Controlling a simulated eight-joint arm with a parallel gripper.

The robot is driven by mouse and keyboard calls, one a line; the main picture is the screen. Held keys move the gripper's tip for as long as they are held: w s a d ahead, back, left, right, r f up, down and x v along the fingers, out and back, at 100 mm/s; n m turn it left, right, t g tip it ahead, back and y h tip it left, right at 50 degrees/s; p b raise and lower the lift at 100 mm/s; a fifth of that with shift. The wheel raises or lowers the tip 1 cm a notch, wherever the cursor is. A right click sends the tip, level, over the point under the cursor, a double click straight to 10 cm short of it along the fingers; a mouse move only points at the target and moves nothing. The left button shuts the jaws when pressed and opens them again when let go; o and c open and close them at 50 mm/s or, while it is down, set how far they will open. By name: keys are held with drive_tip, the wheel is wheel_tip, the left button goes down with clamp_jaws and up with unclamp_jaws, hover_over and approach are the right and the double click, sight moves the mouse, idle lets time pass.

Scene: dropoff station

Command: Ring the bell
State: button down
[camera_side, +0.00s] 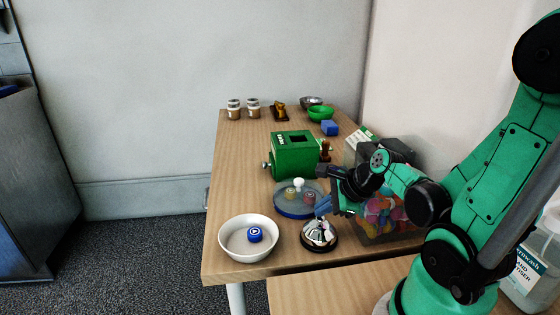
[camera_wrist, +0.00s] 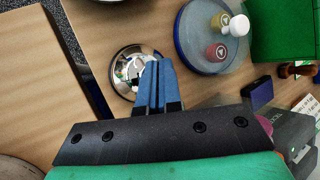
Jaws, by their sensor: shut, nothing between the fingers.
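The bell (camera_side: 320,234) is a shiny silver dome on a dark base, standing on the wooden table near its front edge. It also shows in the wrist view (camera_wrist: 122,72), partly covered by my fingers. My gripper (camera_side: 323,208) has blue fingers, shut together and empty, pointing down just above the top of the bell. In the wrist view my gripper (camera_wrist: 153,66) overlaps the right side of the dome. I cannot tell whether the fingertips touch the bell.
Left of the bell is a white bowl (camera_side: 233,252) holding a blue round piece (camera_side: 255,235). Behind it is a blue-rimmed round dish (camera_side: 290,213) under a clear cover with a white knob. A green box (camera_side: 292,160) stands farther back. A bin of colourful items (camera_side: 385,222) is at right.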

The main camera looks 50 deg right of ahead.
sight(323, 218)
drive_tip(key=shift+r, duration=0.7)
drive_tip(key=shift+r, duration=0.1)
drive_tip(key=shift+r, duration=2.4)
drive_tip(key=w+a+n, duration=0.1)
drive_tip(key=a+n, duration=0.2)
drive_tip(key=n, duration=0.6)
drive_tip(key=w+a+n, duration=0.1)
drive_tip(key=a+n, duration=0.3)
drive_tip(key=n, duration=0.5)
drive_tip(key=w+a+r+n, duration=0.1)
drive_tip(key=a+n, duration=0.3)
drive_tip(key=n, duration=0.5)
drive_tip(key=shift+w+a+n+y, duration=0.25)
drive_tip(key=shift+n+y, duration=0.05)
drive_tip(key=shift+n, duration=0.1)
